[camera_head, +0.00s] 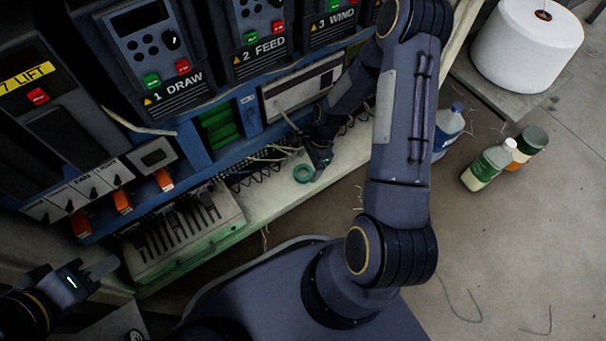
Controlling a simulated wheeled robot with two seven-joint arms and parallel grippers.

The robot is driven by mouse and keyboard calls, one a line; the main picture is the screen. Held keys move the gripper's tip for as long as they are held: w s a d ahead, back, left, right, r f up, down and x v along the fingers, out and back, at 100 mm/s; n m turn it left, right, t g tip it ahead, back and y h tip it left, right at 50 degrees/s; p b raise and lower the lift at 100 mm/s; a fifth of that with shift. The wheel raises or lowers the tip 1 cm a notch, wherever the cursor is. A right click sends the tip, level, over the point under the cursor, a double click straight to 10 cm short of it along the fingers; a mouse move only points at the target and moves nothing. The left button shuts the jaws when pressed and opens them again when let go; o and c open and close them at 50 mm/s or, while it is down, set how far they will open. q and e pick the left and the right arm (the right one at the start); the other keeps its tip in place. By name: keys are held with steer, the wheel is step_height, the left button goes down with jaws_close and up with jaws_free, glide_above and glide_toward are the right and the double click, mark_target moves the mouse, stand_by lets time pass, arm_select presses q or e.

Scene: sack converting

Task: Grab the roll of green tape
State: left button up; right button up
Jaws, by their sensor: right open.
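The roll of green tape (303,173) lies flat on the pale ledge below the machine panels, near its front edge. My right gripper (320,168) is open and pointed down just right of the roll, its fingertips very close to it. I cannot tell whether a fingertip touches the roll or reaches over it. My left gripper (104,267) is at the lower left, far from the tape. Its jaw opening is not clear from this angle.
Control panels marked DRAW (150,60), FEED and WIND stand behind the ledge. Loose cables and strands lie around the tape. A slotted grey box (185,225) is to its left. Bottles (487,167) and a large white spool (525,45) are at the right.

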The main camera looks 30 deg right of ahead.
mark_target(304, 173)
steer(key=shift+b+x, duration=0.55)
steer(key=shift+x, duration=1)
steer(key=shift+a, duration=0.1)
steer(key=c, duration=1.1)
steer(key=shift+o, duration=0.2)
steer(key=shift+r, duration=0.1)
